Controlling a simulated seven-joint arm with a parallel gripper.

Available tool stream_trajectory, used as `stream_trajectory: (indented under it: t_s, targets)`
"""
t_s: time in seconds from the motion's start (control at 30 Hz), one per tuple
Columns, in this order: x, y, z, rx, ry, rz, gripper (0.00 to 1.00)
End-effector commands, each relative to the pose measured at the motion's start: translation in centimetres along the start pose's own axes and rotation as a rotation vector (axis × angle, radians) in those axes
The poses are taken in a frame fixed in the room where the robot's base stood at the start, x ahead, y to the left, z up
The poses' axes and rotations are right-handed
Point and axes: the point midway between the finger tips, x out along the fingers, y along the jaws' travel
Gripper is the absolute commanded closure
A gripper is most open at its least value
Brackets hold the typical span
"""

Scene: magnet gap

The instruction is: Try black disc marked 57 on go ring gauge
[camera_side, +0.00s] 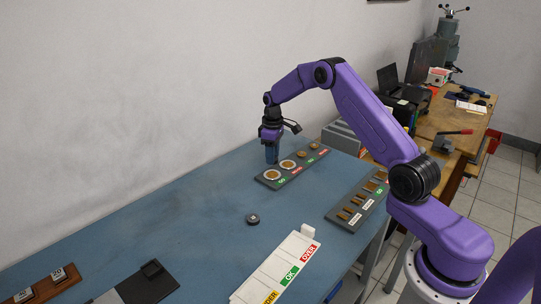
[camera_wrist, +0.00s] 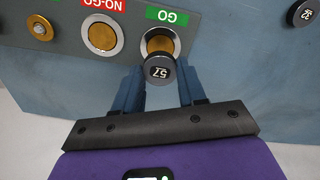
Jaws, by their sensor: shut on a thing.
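The black disc marked 57 (camera_wrist: 159,71) is between the fingertips of my gripper (camera_wrist: 161,85), which is shut on it. In the wrist view it overlaps the near edge of the go ring gauge (camera_wrist: 160,40), a silver ring with a brass-coloured centre by the green GO label. I cannot tell whether it touches the ring. In the side view my gripper (camera_side: 272,160) points down just behind the go ring gauge (camera_side: 272,175); the disc cannot be made out there.
The no-go ring (camera_wrist: 102,36) sits beside the go ring on the grey gauge board (camera_side: 268,183). Another black disc (camera_side: 253,219) lies on the blue table, also at the wrist view's upper right (camera_wrist: 303,13). A white sorting tray (camera_side: 276,268) and a slotted grey board (camera_side: 340,218) stand nearer.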

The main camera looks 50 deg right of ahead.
Motion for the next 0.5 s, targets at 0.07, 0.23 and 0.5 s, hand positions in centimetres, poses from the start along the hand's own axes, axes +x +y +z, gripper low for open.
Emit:
stream_trajectory:
  t_s: [0.07,0.23,0.5]
  targets:
    - [0.0,0.0,0.0,-0.003,0.001,0.0,0.86]
    - [0.6,-0.1,0.0,-0.004,0.0,-0.001,0.86]
    - [2.4,-0.1,0.0,-0.004,-0.001,-0.001,0.86]
